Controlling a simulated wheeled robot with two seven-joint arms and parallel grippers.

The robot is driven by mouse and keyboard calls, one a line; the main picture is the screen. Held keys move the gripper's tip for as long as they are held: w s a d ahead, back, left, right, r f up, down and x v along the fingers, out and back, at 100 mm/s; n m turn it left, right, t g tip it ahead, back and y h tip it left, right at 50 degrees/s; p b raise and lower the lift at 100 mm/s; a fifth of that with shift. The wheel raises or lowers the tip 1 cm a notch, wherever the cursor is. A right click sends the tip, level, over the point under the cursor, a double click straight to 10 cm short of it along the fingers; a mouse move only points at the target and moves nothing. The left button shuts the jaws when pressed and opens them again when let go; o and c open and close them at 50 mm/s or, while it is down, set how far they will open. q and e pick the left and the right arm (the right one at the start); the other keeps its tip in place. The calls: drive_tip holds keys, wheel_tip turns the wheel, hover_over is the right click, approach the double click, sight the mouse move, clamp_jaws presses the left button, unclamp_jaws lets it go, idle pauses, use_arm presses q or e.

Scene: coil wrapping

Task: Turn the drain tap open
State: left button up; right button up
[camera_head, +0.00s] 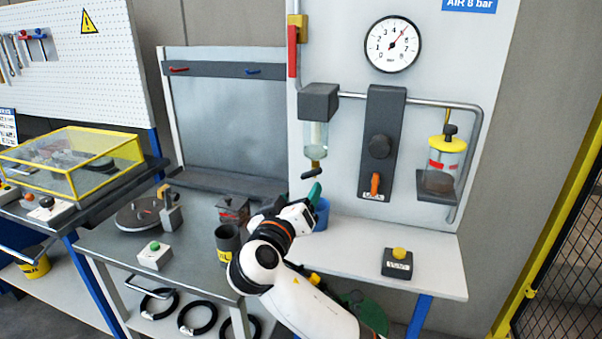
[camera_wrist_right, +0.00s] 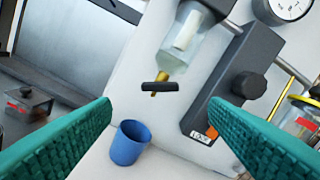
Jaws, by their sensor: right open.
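The drain tap (camera_head: 312,173) is a black bar handle on a brass stem under the clear filter bowl (camera_head: 315,140) on the wall panel. In the right wrist view the tap handle (camera_wrist_right: 160,87) lies nearly level, tilted slightly, below the bowl (camera_wrist_right: 184,42). My right gripper (camera_head: 314,194) is just below the tap in the head view. In the right wrist view its teal fingers (camera_wrist_right: 160,104) are spread wide, with the tap between and beyond them, apart from both. Nothing is held. My left gripper is not in view.
A blue cup (camera_head: 321,213) stands on the white shelf below the tap, partly hidden by my gripper. A dark regulator block (camera_head: 381,120) with knob and orange lever is to the right. A yellow-capped lubricator (camera_head: 443,160) stands further right. A yellow-button box (camera_head: 397,263) sits on the shelf.

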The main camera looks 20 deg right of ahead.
sight(310, 176)
drive_tip(key=p+x, duration=0.1)
drive_tip(key=x, duration=0.5)
drive_tip(key=shift+w+d+r, duration=0.15)
drive_tip(key=shift+p+x, duration=0.35)
drive_tip(key=shift+x, duration=0.45)
drive_tip(key=shift+c, duration=0.2)
drive_tip(key=c, duration=1)
drive_tip(key=shift+o, duration=0.2)
